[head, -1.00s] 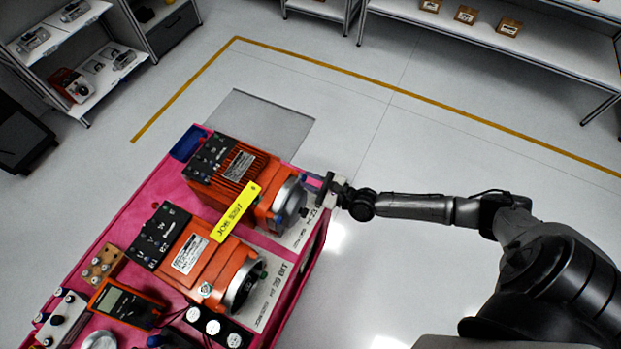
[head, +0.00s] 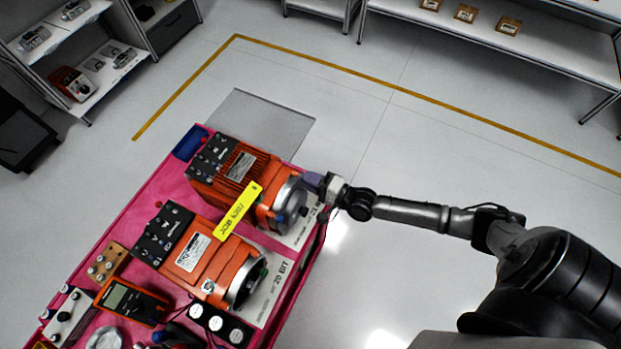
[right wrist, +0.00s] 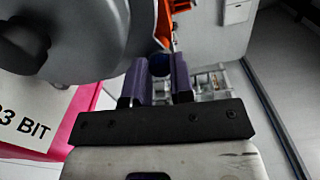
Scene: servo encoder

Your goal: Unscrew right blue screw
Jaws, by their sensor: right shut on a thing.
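The blue screw (right wrist: 159,65) shows in the right wrist view between the two purple fingers of my right gripper (right wrist: 158,82), which are shut on it. It is beside the rim of a round grey motor end. In the head view, my right gripper (head: 314,182) is at the right side of the far orange motor's grey end (head: 291,203) and hides the screw. The far orange motor (head: 236,182) lies on the pink-topped cart (head: 152,186). The near orange motor (head: 208,262) lies beside it. My left gripper is not in view.
A yellow label (head: 238,211) lies across the motors. A multimeter (head: 131,302), a wooden block with knobs (head: 105,263) and a dark three-dial strip (head: 220,325) are on the cart's near part. Floor right of the cart is clear. Shelves (head: 500,38) stand at the back.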

